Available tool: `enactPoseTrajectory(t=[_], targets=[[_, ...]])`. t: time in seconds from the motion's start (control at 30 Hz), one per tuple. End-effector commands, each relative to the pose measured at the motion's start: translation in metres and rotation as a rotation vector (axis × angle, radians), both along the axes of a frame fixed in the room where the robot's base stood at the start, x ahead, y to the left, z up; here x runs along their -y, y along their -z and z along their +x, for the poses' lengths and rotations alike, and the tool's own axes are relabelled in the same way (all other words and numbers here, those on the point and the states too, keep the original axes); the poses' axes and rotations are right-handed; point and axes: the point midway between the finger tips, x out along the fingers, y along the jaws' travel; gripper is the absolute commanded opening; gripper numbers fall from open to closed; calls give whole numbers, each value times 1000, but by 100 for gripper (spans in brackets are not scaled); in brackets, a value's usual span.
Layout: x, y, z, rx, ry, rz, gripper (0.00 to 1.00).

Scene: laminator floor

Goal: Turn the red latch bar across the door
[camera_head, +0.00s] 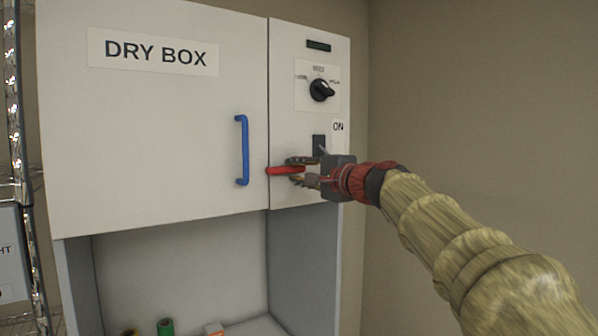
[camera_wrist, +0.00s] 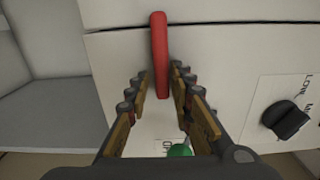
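The red latch bar (camera_head: 283,171) lies nearly level on the narrow right panel of the dry box, its left end at the seam with the white door (camera_head: 160,130). In the wrist view the bar (camera_wrist: 160,55) points away from me and its far end overlaps the seam. My gripper (camera_head: 300,170) is at the bar's right end; in the wrist view its fingertips (camera_wrist: 161,82) stand one on each side of the bar's near part. The fingers look open, with narrow gaps beside the bar. The bar's right end is partly hidden by the fingers in the head view.
A blue handle (camera_head: 242,150) stands on the door. Above my gripper are a dark switch (camera_head: 319,143) and a black knob (camera_head: 321,90). A green ball tip (camera_wrist: 181,150) shows between the finger bases. An open shelf bay with small items lies below the door.

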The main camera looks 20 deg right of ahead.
Motion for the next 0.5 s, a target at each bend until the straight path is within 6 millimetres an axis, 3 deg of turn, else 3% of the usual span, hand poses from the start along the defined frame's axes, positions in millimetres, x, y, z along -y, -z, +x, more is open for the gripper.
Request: enactPoseTrajectory(t=[0.1, 0.5], targets=[[0, -1, 0, 1, 0, -1, 32], [2, -2, -7, 3, 1, -1, 32]])
